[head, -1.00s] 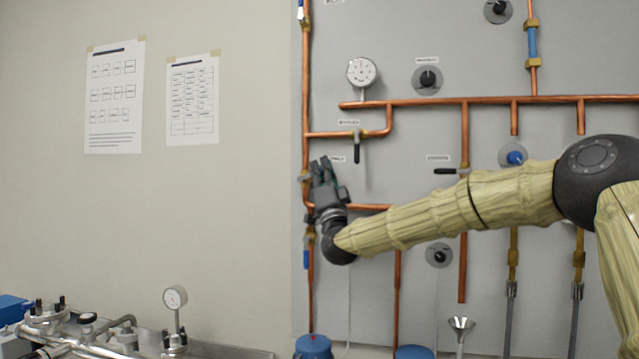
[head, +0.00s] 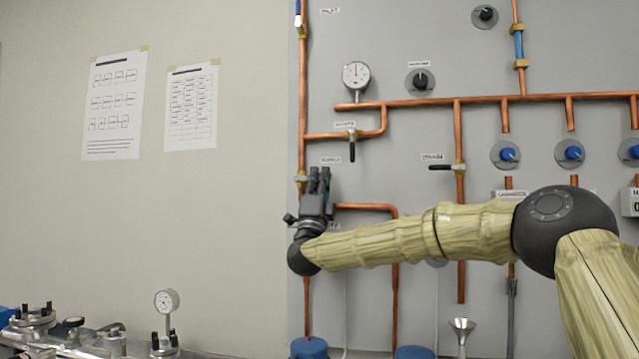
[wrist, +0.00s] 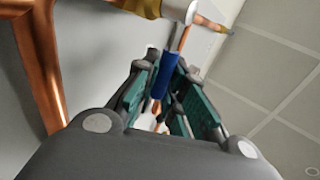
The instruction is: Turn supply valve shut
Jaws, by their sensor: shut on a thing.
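A blue valve lever (wrist: 163,78) on a thin metal stem lies between the teal finger pads of my gripper in the wrist view. My gripper (wrist: 166,66) is shut on this lever. In the head view my gripper (head: 318,174) points upward in front of the left vertical copper pipe (head: 303,105). The gripper and wrist hide the lever there. A pale valve body (wrist: 172,9) with a brass end sits beyond the fingertips in the wrist view. The lettering on the nearby label (head: 330,160) is too small to read surely.
A black-handled valve (head: 351,148) hangs close above and right of my gripper, under a gauge (head: 356,75). Another black lever (head: 440,167) is further right. Copper pipes cross the grey panel. Blue-topped vessels (head: 309,348) stand below.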

